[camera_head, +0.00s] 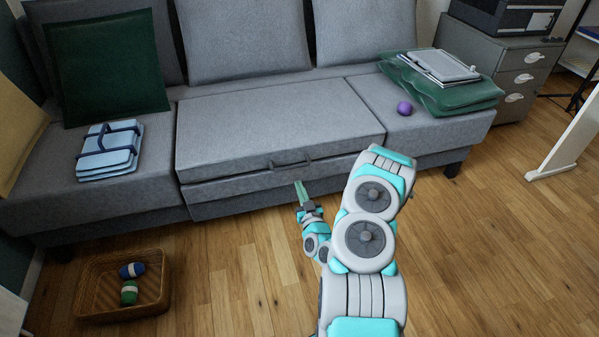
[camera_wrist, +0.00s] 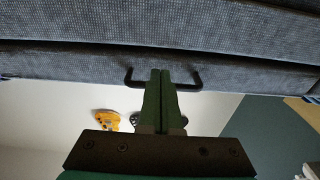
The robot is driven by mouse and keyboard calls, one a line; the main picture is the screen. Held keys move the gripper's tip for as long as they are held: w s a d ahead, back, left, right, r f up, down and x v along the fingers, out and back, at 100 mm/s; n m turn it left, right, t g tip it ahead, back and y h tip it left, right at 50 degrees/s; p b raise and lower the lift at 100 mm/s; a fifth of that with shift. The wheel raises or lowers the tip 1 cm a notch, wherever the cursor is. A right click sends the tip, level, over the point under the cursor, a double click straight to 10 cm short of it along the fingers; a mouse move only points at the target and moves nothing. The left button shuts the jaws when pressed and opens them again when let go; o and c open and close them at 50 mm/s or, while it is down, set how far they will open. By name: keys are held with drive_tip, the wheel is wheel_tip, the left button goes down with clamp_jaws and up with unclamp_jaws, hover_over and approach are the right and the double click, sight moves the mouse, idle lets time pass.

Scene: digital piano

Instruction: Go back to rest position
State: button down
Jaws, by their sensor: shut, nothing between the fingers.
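My arm reaches out over the floor toward the grey sofa (camera_head: 350,115). My gripper (camera_head: 298,185) is shut and empty, with its green fingers together and pointing at the sofa front. It is just in front of and below the dark handle (camera_head: 290,161) of the middle seat section, with a small gap in the head view. In the wrist view, the shut fingertips (camera_wrist: 160,76) overlap the middle of the handle (camera_wrist: 130,79). Whether they touch it is not clear there. The middle section looks closed, with a narrow seam below its lid.
A wicker basket (camera_head: 82,289) with a blue and a green item stands on the floor at lower left. Folded blue cloths (camera_head: 108,152), a purple ball (camera_head: 404,108) and green folded fabric (camera_head: 447,96) lie on the sofa. A grey cabinet (camera_head: 490,55) stands right. The front floor is mostly clear.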

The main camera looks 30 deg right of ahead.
drive_tip(key=s+r, duration=0.4)
drive_tip(key=shift+s+t, duration=0.25)
drive_tip(key=shift+t, duration=0.15)
drive_tip(key=w+a+n+g+y, duration=0.6)
drive_tip(key=a+n+g+y, duration=0.15)
drive_tip(key=a, duration=0.35)
drive_tip(key=s+a+r+m+g+h, duration=0.1)
drive_tip(key=s+a+r+g, duration=0.2)
drive_tip(key=s+r, duration=0.4)
drive_tip(key=s+a+r+m+g+h, duration=0.1)
drive_tip(key=s+a+r+g, duration=0.3)
drive_tip(key=s, duration=1.7)
drive_tip(key=s+a+r+m+g+h, duration=0.1)
drive_tip(key=s+a+r+m+g, duration=0.2)
drive_tip(key=s+r, duration=0.9)
drive_tip(key=s+g, duration=0.2)
drive_tip(key=g, duration=0.1)
drive_tip(key=shift+a+g, duration=0.3)
drive_tip(key=shift+g, duration=0.05)
drive_tip(key=shift+r, duration=0.1)
